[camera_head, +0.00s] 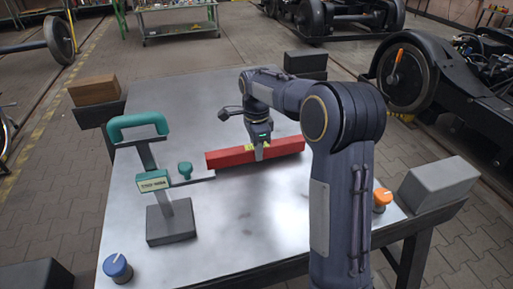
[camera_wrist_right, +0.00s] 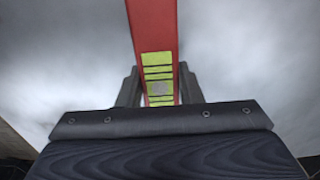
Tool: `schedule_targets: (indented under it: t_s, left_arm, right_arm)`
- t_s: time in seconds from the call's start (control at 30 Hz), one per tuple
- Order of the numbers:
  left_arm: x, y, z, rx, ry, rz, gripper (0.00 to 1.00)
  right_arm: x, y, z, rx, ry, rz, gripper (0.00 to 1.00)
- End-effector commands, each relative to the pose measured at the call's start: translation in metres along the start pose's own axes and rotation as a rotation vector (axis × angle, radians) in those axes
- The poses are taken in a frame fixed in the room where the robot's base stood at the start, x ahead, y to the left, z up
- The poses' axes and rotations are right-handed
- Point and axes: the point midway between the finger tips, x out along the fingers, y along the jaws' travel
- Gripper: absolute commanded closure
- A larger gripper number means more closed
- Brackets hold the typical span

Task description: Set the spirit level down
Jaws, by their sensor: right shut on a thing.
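The spirit level is a long red bar (camera_head: 228,158) with a yellow patch at its middle, seen in the head view near the middle of the metal table (camera_head: 270,215). My right gripper (camera_head: 259,152) is shut on the level at its middle, coming from above. In the right wrist view the red level (camera_wrist_right: 152,25) runs between the two dark fingers (camera_wrist_right: 160,92), with its yellow, black-striped patch between them. I cannot tell whether its underside touches the table. My left gripper does not show.
A green-handled gauge (camera_head: 153,183) on a grey block stands left of the level, its arm reaching close to the level's left end. A blue knob (camera_head: 117,268) is at the front left, an orange knob (camera_head: 382,199) at the right. The table's front middle is clear.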

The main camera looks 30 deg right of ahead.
Motion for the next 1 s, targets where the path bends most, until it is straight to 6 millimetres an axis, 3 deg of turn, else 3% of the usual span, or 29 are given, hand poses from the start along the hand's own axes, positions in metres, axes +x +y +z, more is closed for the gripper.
schedule_targets:
  t_s: [0.33, 0.37, 0.5, 0.83, 1.0]
  left_arm:
    - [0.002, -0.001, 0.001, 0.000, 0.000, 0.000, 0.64]
    - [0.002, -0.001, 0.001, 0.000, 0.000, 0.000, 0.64]
    - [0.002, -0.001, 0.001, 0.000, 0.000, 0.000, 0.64]
    - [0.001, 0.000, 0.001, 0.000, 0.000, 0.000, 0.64]
    - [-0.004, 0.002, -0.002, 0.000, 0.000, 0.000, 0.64]
  right_arm:
    - [0.010, 0.000, 0.000, 0.000, 0.000, 0.000, 0.99]
    - [0.010, 0.000, 0.000, 0.000, 0.000, 0.000, 0.64]
    - [0.010, 0.000, 0.000, 0.000, 0.000, 0.000, 0.46]
    - [0.006, 0.000, 0.000, 0.000, 0.000, 0.000, 0.46]
    - [-0.018, -0.001, 0.000, -0.001, -0.001, -0.004, 0.46]
